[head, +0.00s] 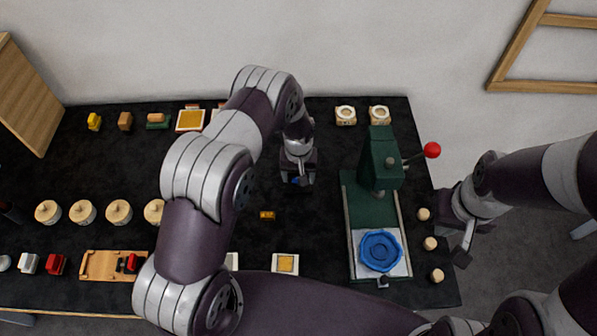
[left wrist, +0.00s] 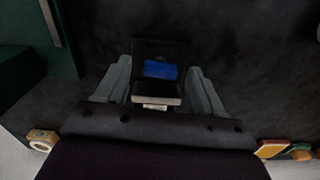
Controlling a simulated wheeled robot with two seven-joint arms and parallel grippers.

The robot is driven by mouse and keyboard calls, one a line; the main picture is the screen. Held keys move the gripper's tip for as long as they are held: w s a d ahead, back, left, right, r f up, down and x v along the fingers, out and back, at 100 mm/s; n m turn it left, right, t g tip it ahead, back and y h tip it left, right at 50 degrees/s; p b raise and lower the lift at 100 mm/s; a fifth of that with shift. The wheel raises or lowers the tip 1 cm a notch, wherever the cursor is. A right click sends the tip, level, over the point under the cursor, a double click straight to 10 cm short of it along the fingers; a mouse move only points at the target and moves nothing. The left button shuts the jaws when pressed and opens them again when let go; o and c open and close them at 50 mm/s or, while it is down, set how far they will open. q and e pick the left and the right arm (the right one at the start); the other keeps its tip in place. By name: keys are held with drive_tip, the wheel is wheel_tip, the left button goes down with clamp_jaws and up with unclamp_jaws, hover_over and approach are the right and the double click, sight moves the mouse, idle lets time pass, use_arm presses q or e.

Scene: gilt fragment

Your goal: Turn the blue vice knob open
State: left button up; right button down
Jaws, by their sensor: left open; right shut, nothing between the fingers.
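The blue vice knob (head: 380,250) is a wide, lobed wheel lying flat on the pale plate at the near end of the green vice (head: 372,207). My right gripper (head: 463,252) is shut and empty, right of the knob and apart from it, by the table's right edge. My left gripper (head: 298,182) is open above the table, left of the vice and behind the knob. In the left wrist view, a small dark item with a blue block (left wrist: 160,70) and a pale front edge shows between the left fingers; I cannot tell whether they touch it.
A red-ball lever (head: 431,150) sticks out right of the vice. Several wooden pegs (head: 430,243) stand between the vice and the table's right edge. A small yellow piece (head: 267,215) lies left of the vice. Wooden-lidded jars (head: 119,212) stand farther left.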

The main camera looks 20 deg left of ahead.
use_arm(q)
drive_tip(key=shift+f, duration=0.1)
drive_tip(key=c, duration=1.1)
drive_tip(key=shift+o, duration=0.2)
drive_tip(key=n+b, duration=0.2)
drive_tip(key=shift+f+n, duration=0.15)
drive_tip(key=shift+n, duration=0.25)
drive_tip(key=n+b, duration=0.2)
drive_tip(key=n, duration=0.2)
drive_tip(key=shift+n+b, duration=0.3)
drive_tip(key=shift+b, duration=0.1)
drive_tip(key=n+b, duration=0.1)
drive_tip(key=n, duration=0.3)
drive_tip(key=shift+b, duration=0.35)
drive_tip(key=shift+r+n+b, duration=0.2)
drive_tip(key=shift+n+b, duration=0.35)
drive_tip(key=shift+n, duration=1.65)
